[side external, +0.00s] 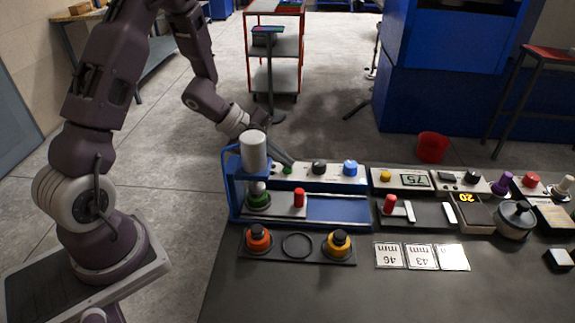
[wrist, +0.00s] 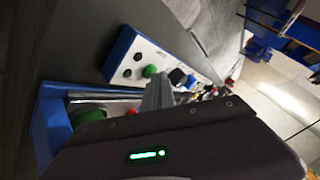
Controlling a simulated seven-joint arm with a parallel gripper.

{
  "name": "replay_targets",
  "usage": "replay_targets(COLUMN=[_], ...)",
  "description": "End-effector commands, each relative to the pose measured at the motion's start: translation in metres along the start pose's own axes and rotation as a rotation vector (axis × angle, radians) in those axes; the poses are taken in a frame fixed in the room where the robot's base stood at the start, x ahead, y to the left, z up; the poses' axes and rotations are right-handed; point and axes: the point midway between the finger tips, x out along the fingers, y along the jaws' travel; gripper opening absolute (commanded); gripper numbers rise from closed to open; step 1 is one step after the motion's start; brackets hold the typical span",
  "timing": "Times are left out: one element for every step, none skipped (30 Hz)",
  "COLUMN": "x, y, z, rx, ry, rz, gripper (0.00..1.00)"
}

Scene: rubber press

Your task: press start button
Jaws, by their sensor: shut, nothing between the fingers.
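The white-and-blue control panel (side external: 335,169) stands along the back of the press. It bears a green button (side external: 287,169), probably the start button, a black knob (side external: 319,168) and a blue knob (side external: 350,168). My gripper (side external: 289,162) is shut and empty, its tips pointing down just behind the green button. In the wrist view the green button (wrist: 150,71) shows close to the tips of my gripper (wrist: 160,80). I cannot tell whether they touch.
The blue press (side external: 236,190) with a white cylinder (side external: 253,152) stands left of my gripper. A red-topped handle (side external: 299,198) rises in front of the panel. A black holder (side external: 300,262) carries orange and yellow pieces. The front of the table is clear.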

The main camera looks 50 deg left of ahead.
Motion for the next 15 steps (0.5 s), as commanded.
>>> replay_targets(x=[-0.001,-0.003,-0.004,-0.006,-0.007,-0.009,-0.01,-0.011,-0.013,-0.014,-0.015,-0.015,-0.016,-0.016,-0.016], y=[-0.001,-0.002,-0.004,-0.004,-0.005,-0.007,-0.008,-0.008,-0.01,-0.01,-0.011,-0.011,-0.012,-0.012,-0.012], z=[-0.001,-0.002,-0.003,-0.004,-0.005,-0.006,-0.007,-0.008,-0.009,-0.01,-0.011,-0.011,-0.011,-0.012,-0.012], rx=[0.001,0.001,0.001,0.003,0.002,0.001,0.002,0.002,0.002,0.002,0.001,0.0,0.0,0.0,0.0], ry=[-0.001,0.0,0.0,0.0,0.0,0.0,0.0,0.0,0.0,0.0,-0.001,-0.001,-0.001,-0.001,-0.001], rz=[-0.001,-0.001,-0.001,-0.001,-0.001,-0.001,-0.001,0.0,-0.001,-0.001,-0.001,-0.001,0.0,0.0,0.0], gripper=[0.0,0.0,0.0,0.0,0.0,0.0,0.0,0.0,0.0,0.0,0.0,0.0,0.0,0.0,0.0])
